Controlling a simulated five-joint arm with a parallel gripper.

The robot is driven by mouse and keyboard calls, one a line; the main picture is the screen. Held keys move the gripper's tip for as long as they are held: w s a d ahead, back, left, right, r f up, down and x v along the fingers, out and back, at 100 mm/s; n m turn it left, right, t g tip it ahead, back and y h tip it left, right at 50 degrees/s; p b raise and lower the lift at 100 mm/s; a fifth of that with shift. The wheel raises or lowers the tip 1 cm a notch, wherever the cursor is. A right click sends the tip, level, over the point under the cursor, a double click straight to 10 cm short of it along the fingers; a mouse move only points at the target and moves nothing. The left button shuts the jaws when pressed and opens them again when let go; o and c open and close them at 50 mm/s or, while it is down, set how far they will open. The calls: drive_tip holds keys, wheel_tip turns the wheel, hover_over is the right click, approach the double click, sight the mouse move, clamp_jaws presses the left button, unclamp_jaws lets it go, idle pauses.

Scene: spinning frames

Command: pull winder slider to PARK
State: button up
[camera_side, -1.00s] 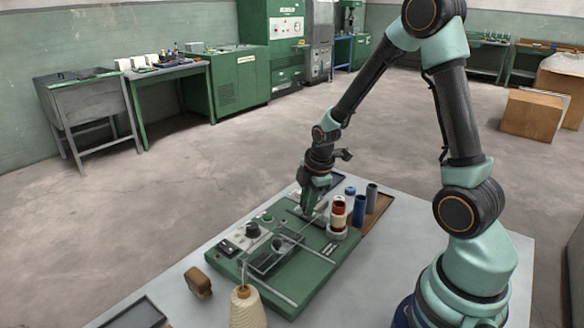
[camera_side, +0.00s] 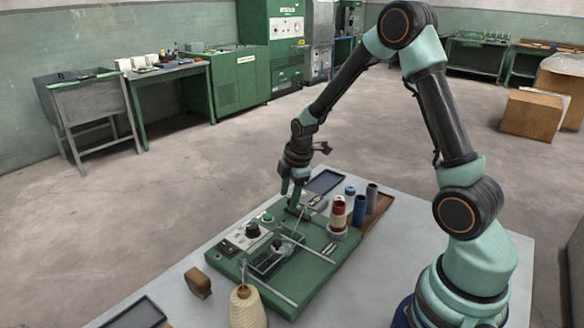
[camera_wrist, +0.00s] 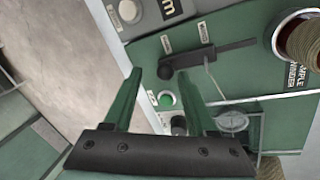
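The green winder board (camera_side: 322,262) lies on the grey table. Its slider is a dark bar (camera_wrist: 210,54) in the wrist view, with a small dark end (camera_wrist: 165,70) at its left and small labels above it. In the side view the slider area (camera_side: 307,211) is at the board's far end, partly behind my gripper. My gripper (camera_side: 291,201) is above that far end, pointing down. In the wrist view my gripper (camera_wrist: 160,82) has its two green fingers apart with nothing between them. The left fingertip appears near the slider's left end; I cannot tell whether it touches.
A green button (camera_wrist: 165,99) and a black knob (camera_side: 252,230) sit on the panel. A red-and-white spool (camera_side: 338,214) and blue spools (camera_side: 360,210) stand to the right. A cream yarn cone (camera_side: 247,307) and brown block (camera_side: 198,282) are at the front. A dark tray (camera_side: 325,182) lies behind.

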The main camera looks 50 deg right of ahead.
drive_tip(key=shift+s, duration=0.1)
drive_tip(key=v, duration=1.2)
drive_tip(key=s+a+r+m+t, duration=0.2)
drive_tip(key=s+a+r+m, duration=0.5)
drive_tip(key=s+a+m, duration=0.4)
drive_tip(key=shift+s+r+m+t+y, duration=0.2)
drive_tip(key=shift+s+m+t+y, duration=0.25)
drive_tip(key=shift+m, duration=0.45)
